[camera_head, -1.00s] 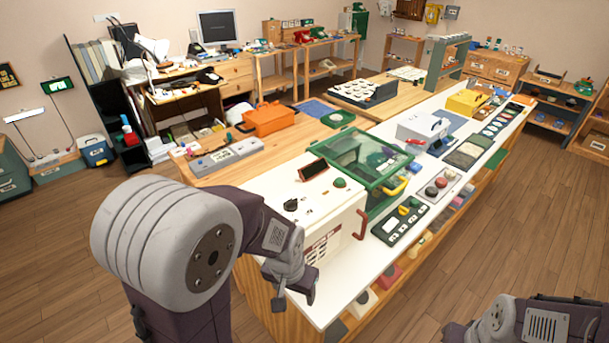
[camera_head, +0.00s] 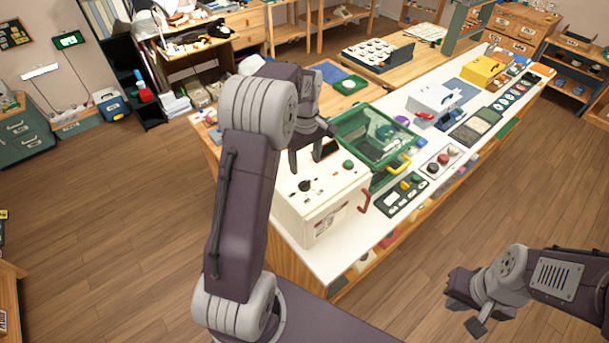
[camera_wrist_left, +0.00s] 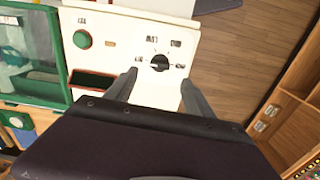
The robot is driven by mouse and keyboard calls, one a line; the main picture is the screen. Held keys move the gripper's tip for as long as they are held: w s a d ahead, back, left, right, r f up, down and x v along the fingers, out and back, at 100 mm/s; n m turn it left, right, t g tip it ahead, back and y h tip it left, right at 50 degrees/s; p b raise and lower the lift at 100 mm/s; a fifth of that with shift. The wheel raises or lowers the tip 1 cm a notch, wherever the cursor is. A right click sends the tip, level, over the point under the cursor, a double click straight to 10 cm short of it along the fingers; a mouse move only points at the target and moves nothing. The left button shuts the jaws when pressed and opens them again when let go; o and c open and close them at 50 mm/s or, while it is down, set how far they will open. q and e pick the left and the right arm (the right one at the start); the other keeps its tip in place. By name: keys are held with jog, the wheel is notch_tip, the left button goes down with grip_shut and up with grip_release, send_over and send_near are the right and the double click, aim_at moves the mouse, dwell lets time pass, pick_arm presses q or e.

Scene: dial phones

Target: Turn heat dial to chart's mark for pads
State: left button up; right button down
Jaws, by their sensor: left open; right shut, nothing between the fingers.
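A white box (camera_head: 285,192) stands at the near end of the white counter. On its top is a black dial (camera_head: 305,186), also in the left wrist view (camera_wrist_left: 160,62), with several small labels around it. Its exact setting is too small to read. My left gripper (camera_head: 306,160) is open above the box top. In the left wrist view its two fingers (camera_wrist_left: 159,77) point toward the dial, one to each side, with nothing between them. Whether they touch it I cannot tell. A small printed panel (camera_head: 324,221) on the box front is unreadable. My right gripper (camera_head: 466,308) is shut and empty, away from the counter.
A green button (camera_head: 348,165) and a dark slot sit on the box top; a red handle (camera_head: 365,201) sticks out at its side. A green-framed clear case (camera_head: 372,143) stands right behind. A dark button panel (camera_head: 401,195) lies to the right. Open floor lies around the counter.

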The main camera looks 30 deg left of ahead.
aim_at(304, 181)
pick_arm(q)
jog(key=shift+n, duration=0.3)
jog(key=f+p, duration=0.1)
jog(key=f, duration=0.1)
jog(key=f+p, duration=0.1)
jog(key=f, duration=0.5)
jog(key=shift+w+a+f+p, duration=0.15)
jog(key=shift+a+f+p, duration=0.1)
jog(key=shift+p, duration=0.15)
jog(key=shift+f, duration=0.15)
grip_shut()
